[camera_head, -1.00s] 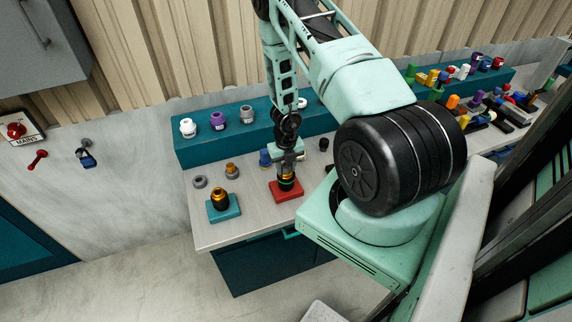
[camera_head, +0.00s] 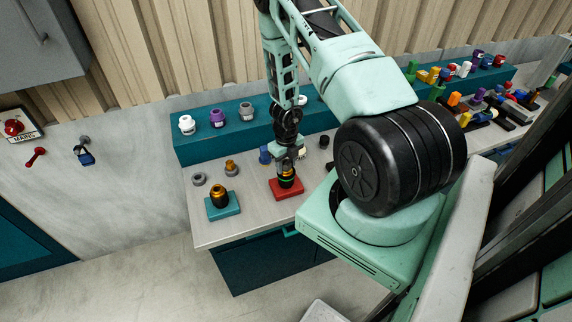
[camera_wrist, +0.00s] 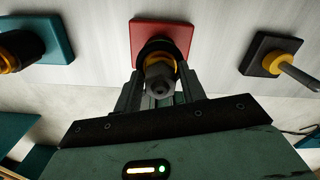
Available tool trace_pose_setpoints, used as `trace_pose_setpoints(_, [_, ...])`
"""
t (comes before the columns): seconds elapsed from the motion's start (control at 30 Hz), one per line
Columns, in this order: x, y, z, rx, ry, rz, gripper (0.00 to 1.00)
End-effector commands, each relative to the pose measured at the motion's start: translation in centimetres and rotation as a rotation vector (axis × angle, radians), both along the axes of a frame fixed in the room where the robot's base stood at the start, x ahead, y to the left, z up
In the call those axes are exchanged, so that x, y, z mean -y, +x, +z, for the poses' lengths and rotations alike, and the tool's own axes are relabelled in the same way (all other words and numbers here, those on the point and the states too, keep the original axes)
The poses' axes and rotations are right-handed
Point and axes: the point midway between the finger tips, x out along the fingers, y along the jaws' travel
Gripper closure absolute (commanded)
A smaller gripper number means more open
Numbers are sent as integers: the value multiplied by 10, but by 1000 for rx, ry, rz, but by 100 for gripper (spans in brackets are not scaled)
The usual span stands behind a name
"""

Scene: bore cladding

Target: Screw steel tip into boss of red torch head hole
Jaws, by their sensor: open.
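The red torch head base (camera_head: 286,189) sits on the bench under my arm, with a dark body and a green and orange band standing on it. In the wrist view the red base (camera_wrist: 176,31) lies beyond my fingers. A grey steel tip (camera_wrist: 159,83) stands at the end of the torch head, above an orange-yellow ring. My gripper (camera_wrist: 158,95) is open, its two fingers on either side of the tip. In the head view my gripper (camera_head: 288,165) is upright just above the torch head and hides part of it.
A teal base with a dark and gold head (camera_head: 220,199) stands to the left. A black base with a yellow ring (camera_wrist: 272,57) is at the right in the wrist view. Loose grey and gold parts (camera_head: 231,168) lie behind. A teal shelf (camera_head: 200,150) runs along the back.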

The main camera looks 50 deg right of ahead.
Motion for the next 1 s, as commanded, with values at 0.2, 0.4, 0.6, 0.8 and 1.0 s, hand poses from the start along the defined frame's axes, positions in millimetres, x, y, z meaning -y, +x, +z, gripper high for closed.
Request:
trace_pose_setpoints(0.2, [0,0,-2,0,0,73,60])
trace_pose_setpoints(0.4, [0,0,1,0,0,149,60])
trace_pose_setpoints(0.6, [0,0,-2,0,0,256,60])
trace_pose_setpoints(0.8, [0,0,0,0,0,298,60])
trace_pose_setpoints(1.0, [0,0,-1,1,-1,433,60])
